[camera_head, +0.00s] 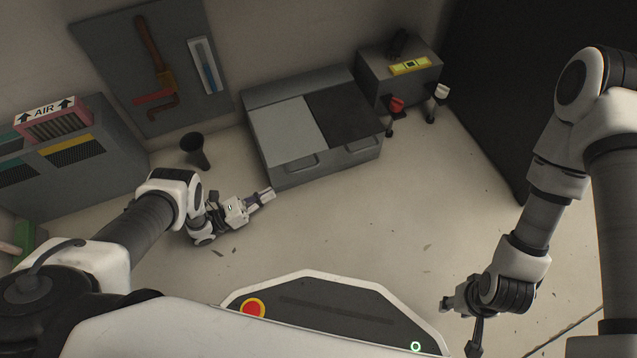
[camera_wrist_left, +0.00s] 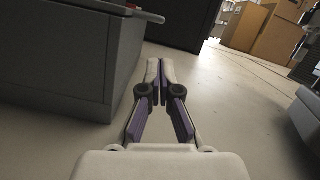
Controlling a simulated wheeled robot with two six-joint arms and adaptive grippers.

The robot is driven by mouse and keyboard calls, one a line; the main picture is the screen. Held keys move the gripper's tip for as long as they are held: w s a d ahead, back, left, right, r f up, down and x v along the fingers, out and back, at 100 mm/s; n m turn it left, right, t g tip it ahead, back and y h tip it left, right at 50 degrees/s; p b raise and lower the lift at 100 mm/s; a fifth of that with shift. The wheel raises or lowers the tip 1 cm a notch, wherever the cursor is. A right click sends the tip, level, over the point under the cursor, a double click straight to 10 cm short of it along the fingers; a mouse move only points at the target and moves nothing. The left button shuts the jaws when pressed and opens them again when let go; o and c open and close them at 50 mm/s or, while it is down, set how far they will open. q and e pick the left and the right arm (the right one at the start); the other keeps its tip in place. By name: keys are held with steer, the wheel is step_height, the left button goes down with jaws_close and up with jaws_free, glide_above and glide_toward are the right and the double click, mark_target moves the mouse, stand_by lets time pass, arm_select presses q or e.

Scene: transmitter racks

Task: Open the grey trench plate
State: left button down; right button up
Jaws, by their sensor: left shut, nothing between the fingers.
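The grey trench plate (camera_head: 285,135) is the light grey left panel on top of a low grey box (camera_head: 290,177) against the wall. It lies flat beside a dark panel (camera_head: 343,110). My left gripper (camera_head: 268,192) is just in front of the box's front left corner, low near the floor, shut and empty. In the left wrist view its fingertips (camera_wrist_left: 160,66) meet, with a grey box side (camera_wrist_left: 60,60) to the left. My right gripper (camera_head: 450,302) is at the lower right, away from the box; its jaws are unclear.
A black bin (camera_head: 196,150) stands left of the box. A grey cabinet (camera_head: 372,82) with a yellow level (camera_head: 410,67) stands behind to the right. A tool board (camera_head: 190,105) leans at the wall. The floor in front of the box is mostly clear.

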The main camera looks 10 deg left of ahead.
arm_select(q)
steer(key=shift+w+d, duration=0.25)
steer(key=b+x, duration=0.2)
steer(key=x, duration=0.7)
steer(key=shift+d+r+b, duration=0.2)
steer(key=shift+d+b, duration=0.05)
steer(key=shift+b, duration=0.05)
steer(key=shift+w+r, duration=0.1)
steer(key=shift+w, duration=0.05)
